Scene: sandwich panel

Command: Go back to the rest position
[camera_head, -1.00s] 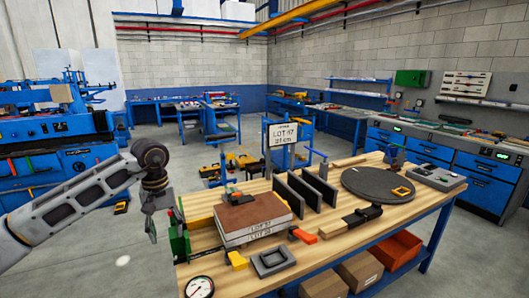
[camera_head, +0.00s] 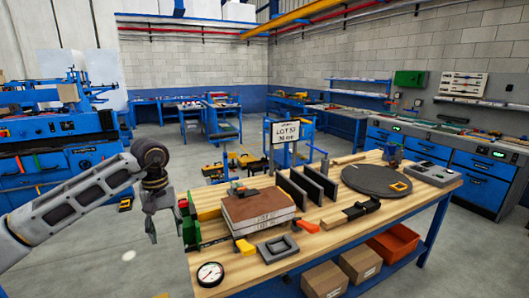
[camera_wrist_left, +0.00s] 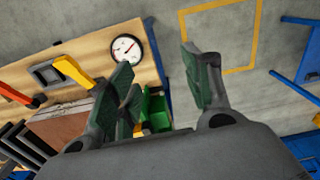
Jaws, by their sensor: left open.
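My left gripper (camera_head: 160,220) hangs at the end of my left arm, just off the left end of the wooden workbench (camera_head: 330,238). It points down, open and empty. My right gripper is not in view.
Cardboard boxes (camera_head: 325,280) and an orange bin (camera_head: 393,243) sit below. A blue machine (camera_head: 55,140) is at left.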

